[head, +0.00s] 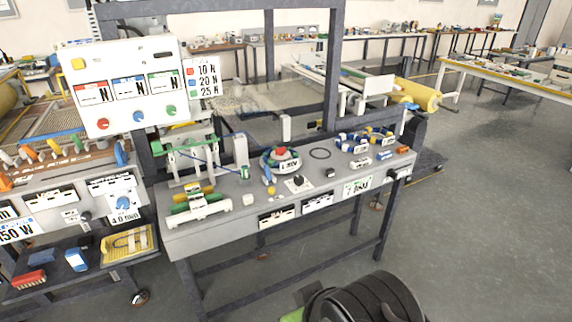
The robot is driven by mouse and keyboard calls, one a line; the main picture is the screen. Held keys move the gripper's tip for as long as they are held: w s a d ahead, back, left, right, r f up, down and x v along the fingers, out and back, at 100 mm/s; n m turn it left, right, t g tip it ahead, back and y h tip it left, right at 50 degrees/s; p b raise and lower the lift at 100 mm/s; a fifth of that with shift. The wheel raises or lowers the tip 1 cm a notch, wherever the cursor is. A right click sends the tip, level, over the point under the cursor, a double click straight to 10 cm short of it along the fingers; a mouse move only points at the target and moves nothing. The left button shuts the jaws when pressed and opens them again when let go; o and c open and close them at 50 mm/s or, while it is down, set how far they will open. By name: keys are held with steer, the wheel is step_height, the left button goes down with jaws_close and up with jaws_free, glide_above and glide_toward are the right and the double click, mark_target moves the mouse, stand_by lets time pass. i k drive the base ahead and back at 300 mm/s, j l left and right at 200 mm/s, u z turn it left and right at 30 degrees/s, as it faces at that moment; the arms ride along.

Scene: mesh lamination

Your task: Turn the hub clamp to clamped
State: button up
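I cannot tell for sure which part is the hub clamp. The knob's setting is too small to read. Dark rounded parts of my own arm show at the bottom, well short of the bench. My gripper is not in view.
A roller fixture (196,205) and a green-framed unit (190,160) stand on the bench's left. A display panel (125,85) rises at upper left. The floor (450,240) at right is clear.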

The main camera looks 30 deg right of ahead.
mark_target(280, 151)
steer(key=i+l+u, duration=0.3)
steer(key=u, duration=0.15)
steer(key=i+l+u, duration=0.2)
steer(key=l+u, duration=0.2)
steer(key=i+l+u, duration=0.15)
steer(key=l+u, duration=0.3)
steer(key=i+l+u, duration=0.1)
steer(key=l+u, duration=0.3)
steer(key=l, duration=0.2)
steer(key=l+u, duration=0.45)
steer(key=k+l+u, duration=0.1)
steer(key=l+u, duration=0.35)
steer(key=l, duration=0.15)
